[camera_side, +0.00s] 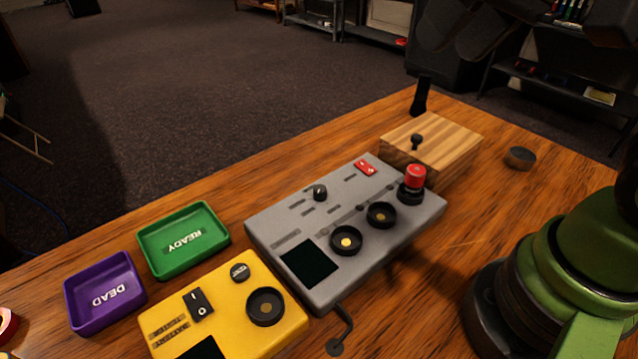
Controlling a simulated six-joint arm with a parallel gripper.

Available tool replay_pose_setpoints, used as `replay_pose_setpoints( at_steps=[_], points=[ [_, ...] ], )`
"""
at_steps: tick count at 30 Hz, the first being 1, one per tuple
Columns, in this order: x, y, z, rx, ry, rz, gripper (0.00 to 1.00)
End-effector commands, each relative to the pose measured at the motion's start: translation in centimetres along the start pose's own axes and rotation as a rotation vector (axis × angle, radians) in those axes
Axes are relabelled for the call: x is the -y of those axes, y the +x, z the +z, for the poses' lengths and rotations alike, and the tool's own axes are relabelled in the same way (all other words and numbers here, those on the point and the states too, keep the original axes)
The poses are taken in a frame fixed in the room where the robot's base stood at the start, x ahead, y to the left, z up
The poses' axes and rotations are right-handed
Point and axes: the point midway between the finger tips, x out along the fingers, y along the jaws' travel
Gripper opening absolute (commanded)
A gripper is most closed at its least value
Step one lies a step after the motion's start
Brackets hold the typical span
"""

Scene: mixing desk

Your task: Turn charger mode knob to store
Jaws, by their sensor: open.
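The charger appears to be the grey box (283,228) in the middle of the desk, with a dark screen and two round black wells with brassy centres. A small black knob (319,192) on its upper face has short printed labels around it, too small to read; it looks like the mode knob. Its exact pointing direction is hard to tell.
A red mushroom button (415,177) and a red switch (365,167) sit on the charger. A wooden block with a small lever (445,140) stands behind right. A yellow box (225,315), a green READY tray (155,262) and a purple DEAD tray (75,310) lie left.

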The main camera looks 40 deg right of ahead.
Motion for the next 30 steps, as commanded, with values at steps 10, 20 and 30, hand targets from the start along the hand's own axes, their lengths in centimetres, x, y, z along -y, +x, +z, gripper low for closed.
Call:
replay_pose_setpoints(
  at_steps=[10, 20, 30],
  points=[
    [2.8, 10.9, -5.8, 0.246, -0.119, 0.148, 0.52],
    [3.5, 21.6, -5.6, 0.398, -0.215, 0.259, 0.52],
    [2.7, 25.1, -4.4, 0.423, -0.23, 0.277, 0.52]
  ],
)
